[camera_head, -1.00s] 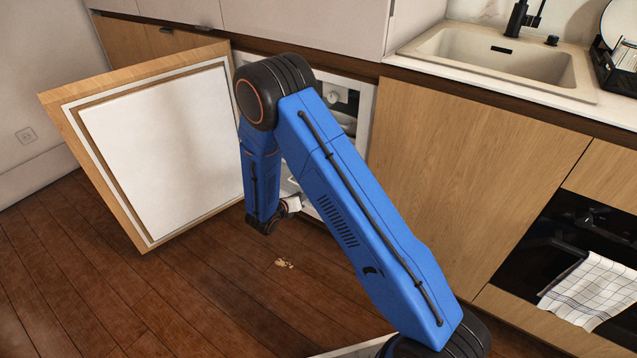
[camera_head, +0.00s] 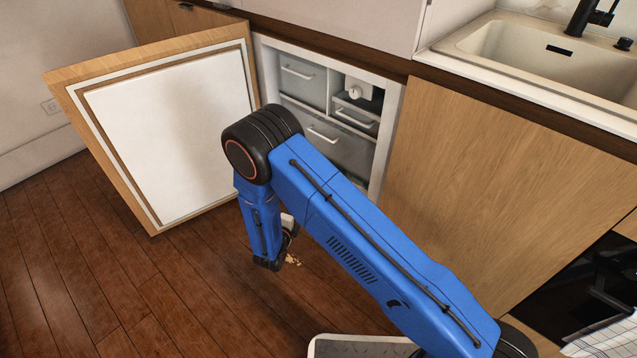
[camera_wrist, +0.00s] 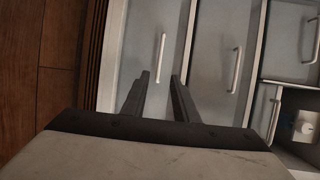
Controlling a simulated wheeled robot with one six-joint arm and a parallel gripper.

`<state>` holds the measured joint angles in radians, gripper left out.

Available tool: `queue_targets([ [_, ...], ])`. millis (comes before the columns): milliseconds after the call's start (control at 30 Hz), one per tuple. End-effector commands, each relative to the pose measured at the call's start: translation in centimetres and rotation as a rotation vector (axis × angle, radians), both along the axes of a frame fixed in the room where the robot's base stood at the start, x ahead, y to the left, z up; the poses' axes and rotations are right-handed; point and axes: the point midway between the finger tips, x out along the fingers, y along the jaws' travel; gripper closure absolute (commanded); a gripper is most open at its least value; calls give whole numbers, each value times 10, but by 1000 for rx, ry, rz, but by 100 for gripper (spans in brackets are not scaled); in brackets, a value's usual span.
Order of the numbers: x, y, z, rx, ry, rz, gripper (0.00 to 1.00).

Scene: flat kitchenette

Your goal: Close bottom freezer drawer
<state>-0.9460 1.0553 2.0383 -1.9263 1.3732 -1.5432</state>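The bottom freezer drawer (camera_wrist: 137,45) is the leftmost grey panel in the turned wrist view, beside the floor. Its pale upright handle (camera_wrist: 160,57) lies ahead of and between the fingertips. My gripper (camera_wrist: 160,76) is open and empty, facing this drawer; whether it touches the handle I cannot tell. The middle drawer (camera_wrist: 222,50) is beside it to the right. In the head view my blue arm hides the bottom drawer and most of my gripper, so how far the drawer stands out is unclear.
The open freezer door (camera_head: 165,135) stands out at the left of the fridge cabinet. Upper drawers (camera_head: 303,82) and a dial (camera_head: 355,92) show inside. A wooden cupboard front (camera_head: 490,185) is at the right.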

Motion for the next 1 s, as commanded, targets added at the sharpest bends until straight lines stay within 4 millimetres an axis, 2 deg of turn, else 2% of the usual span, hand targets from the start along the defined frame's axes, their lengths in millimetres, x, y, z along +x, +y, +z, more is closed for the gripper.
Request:
queue_targets([
  [700,118,-34,-22,3,-1,-5,73],
  [1000,150,-42,-29,3,-1,-4,73],
])
